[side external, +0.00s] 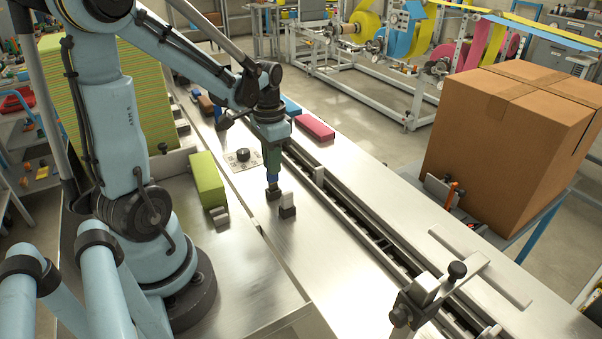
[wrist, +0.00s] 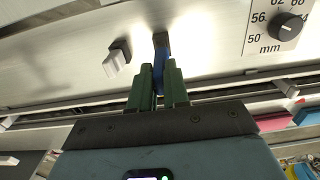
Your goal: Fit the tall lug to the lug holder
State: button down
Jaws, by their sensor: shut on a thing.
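My gripper (side external: 271,168) has green fingers and points down over the metal table. It is shut on a blue piece with a dark foot (side external: 273,192), which I take to be the tall lug. In the wrist view the fingers (wrist: 159,70) hold the lug (wrist: 161,42) between them, dark end outward. I cannot tell whether its foot touches the table. A pale block with a dark base (side external: 288,203) stands close beside it; it also shows in the wrist view (wrist: 117,57). I cannot pick out the lug holder for certain; a small upright grey piece (side external: 320,175) stands at the conveyor channel.
The conveyor channel (side external: 352,213) runs along the table. A dial plate marked in mm (side external: 243,158) lies behind my gripper. A pink block (side external: 315,127) lies beyond the channel and a green block (side external: 208,180) to the left. A clamp post (side external: 420,296) stands at the front.

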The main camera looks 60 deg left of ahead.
jog(key=shift+f, duration=1.25)
dwell(0.7)
jog(key=c, duration=1)
grip_release()
jog(key=shift+c, duration=0.2)
notch_tip(320, 180, up, 12)
jog(key=shift+d+f, duration=0.1)
jog(key=w+d+f+t, duration=0.1)
jog(key=d+t, duration=0.6)
jog(key=d, duration=0.8)
jog(key=shift+d+f, duration=0.3)
